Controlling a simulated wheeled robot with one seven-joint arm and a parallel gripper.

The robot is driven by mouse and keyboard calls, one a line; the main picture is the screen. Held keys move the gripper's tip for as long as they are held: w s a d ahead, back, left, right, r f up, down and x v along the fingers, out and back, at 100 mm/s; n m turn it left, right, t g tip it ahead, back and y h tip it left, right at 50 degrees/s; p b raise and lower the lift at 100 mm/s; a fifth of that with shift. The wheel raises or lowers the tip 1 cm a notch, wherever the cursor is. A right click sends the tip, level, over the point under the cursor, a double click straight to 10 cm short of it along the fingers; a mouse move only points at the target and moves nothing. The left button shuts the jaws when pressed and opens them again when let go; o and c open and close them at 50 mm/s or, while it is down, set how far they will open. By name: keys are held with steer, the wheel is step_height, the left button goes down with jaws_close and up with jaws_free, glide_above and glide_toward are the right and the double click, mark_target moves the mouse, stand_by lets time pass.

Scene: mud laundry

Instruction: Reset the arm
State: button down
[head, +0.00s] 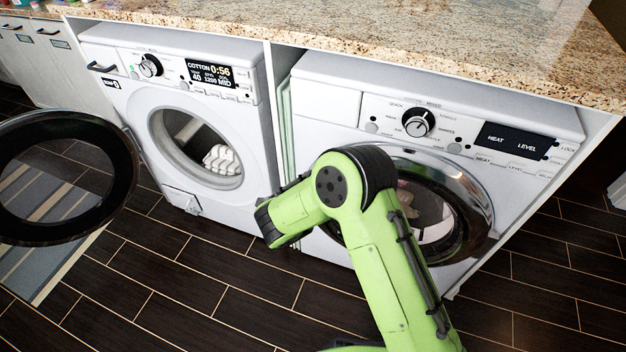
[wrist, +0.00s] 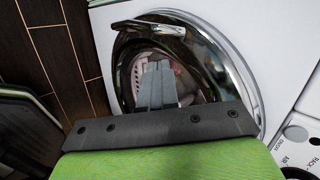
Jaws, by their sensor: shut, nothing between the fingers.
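My green arm (head: 375,235) reaches up in front of the right-hand machine in the head view, bent at its upper joint. Its end points left and down, and the fingers are hidden there. In the wrist view my gripper (wrist: 157,70) shows grey fingers closed together with nothing held. Behind the fingers is the round chrome-rimmed door (wrist: 235,75) of a machine, which looks closed. I cannot tell how far the fingertips are from its glass.
The left washer (head: 120,100) has its round door (head: 122,205) swung open to the left, with white laundry (head: 222,160) inside. The right machine (head: 325,95) stands beside it under a granite counter (head: 400,40). A striped rug (head: 30,270) lies at left; dark floor (head: 230,300) is clear in front.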

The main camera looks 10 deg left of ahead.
steer(key=d+r+n+h, duration=0.1)
steer(key=d+r+n, duration=0.3)
steer(key=d+r, duration=0.65)
steer(key=s+d+r+n+g+h, duration=0.1)
steer(key=s+d+r+n, duration=0.1)
steer(key=s+d+r, duration=0.3)
steer(key=s+d+r+n+g, duration=0.1)
steer(key=s+d+r+n, duration=0.25)
steer(key=r, duration=0.35)
steer(key=s+d+r+n+g+y, duration=0.1)
steer(key=s+d+r+n, duration=0.2)
steer(key=s, duration=0.7)
steer(key=s+d+r+n+y, duration=0.1)
steer(key=s+d+n, duration=0.3)
steer(key=s, duration=0.5)
step_height(320, 180, up, 12)
steer(key=a+n+p, duration=0.1)
steer(key=p, duration=1.1)
steer(key=shift+s+r+g+p, duration=0.25)
steer(key=shift+g+p, duration=0.05)
steer(key=shift+p, duration=0.05)
